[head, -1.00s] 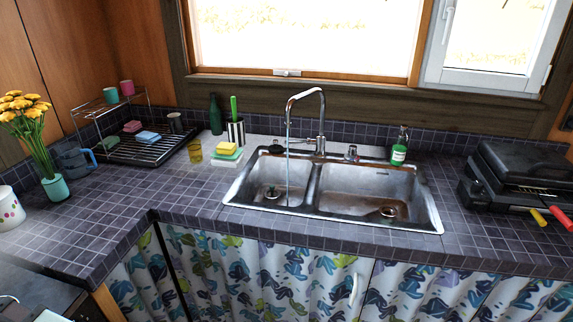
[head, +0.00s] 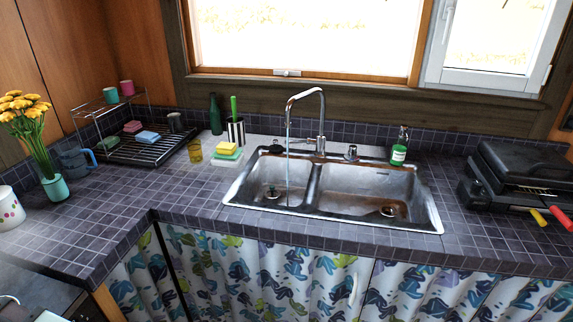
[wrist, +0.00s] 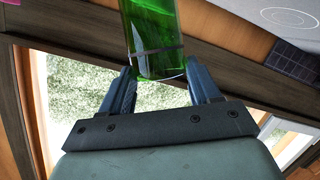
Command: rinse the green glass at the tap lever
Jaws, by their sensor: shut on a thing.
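My gripper (wrist: 160,88) shows only in the wrist view, shut on the green glass (wrist: 152,40). The glass is clear green, with its near end between the two blue-grey fingers; its far end is cut off by the top edge. Neither my gripper nor the held glass is in the head view. In the head view the tap (head: 322,115) stands behind the sink (head: 432,212), with its lever low on the post. A thin stream of water (head: 287,165) falls from the spout into the left basin.
A green soap bottle (head: 399,150) stands right of the tap. Left of the sink are sponges (head: 227,150), a yellow glass (head: 195,151), a dark green bottle (head: 215,115) and a dish rack (head: 150,150). A black grill (head: 510,170) is at the right.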

